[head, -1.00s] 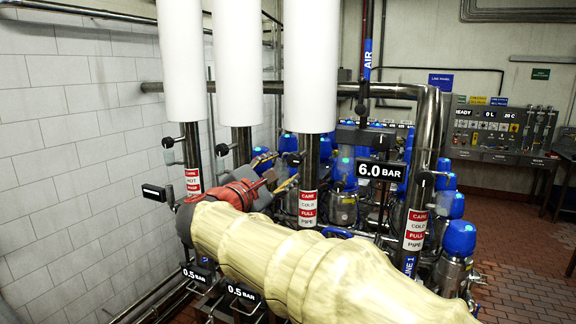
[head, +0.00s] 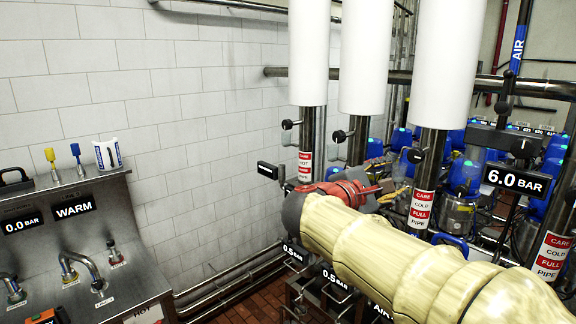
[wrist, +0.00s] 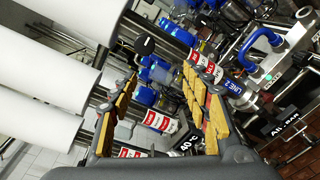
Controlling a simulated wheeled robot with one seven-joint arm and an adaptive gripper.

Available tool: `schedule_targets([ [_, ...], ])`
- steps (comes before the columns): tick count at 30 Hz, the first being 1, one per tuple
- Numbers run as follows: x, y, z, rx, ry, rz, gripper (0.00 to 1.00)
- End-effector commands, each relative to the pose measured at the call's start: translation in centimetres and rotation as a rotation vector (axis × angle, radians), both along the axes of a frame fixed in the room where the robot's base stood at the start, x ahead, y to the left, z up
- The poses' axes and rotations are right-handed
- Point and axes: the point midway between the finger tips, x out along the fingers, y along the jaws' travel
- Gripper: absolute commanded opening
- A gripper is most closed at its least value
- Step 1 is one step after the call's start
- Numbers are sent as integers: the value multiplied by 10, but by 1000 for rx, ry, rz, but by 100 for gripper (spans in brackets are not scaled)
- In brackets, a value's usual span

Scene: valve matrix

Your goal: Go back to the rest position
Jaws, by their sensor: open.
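My gripper (head: 385,192) shows at the end of my cream-sleeved arm in the head view, beside the vertical pipes with red and white labels. In the wrist view, my gripper (wrist: 158,108) has its two yellow-padded fingers spread wide apart. Nothing is held between the fingers. I cannot tell the exact gap between my gripper and the pipes.
White-wrapped pipes (head: 366,60) stand close to my arm. A 6.0 bar sign (head: 515,180) is at the right. A steel sink unit (head: 75,240) with taps stands at the left. A tiled wall (head: 180,90) lies behind. Blue-capped valves (head: 465,175) crowd the back right.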

Motion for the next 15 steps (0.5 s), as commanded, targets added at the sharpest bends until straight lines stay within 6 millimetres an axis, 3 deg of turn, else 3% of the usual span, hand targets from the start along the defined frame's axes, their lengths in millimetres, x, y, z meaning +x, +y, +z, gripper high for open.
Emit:
schedule_targets([
  [2,-5,3,-44,118,32,-5,48],
  [5,-28,9,-106,334,63,-33,48],
  [9,-82,19,-185,660,75,-126,48],
  [15,-170,46,-275,1115,35,-316,48],
])
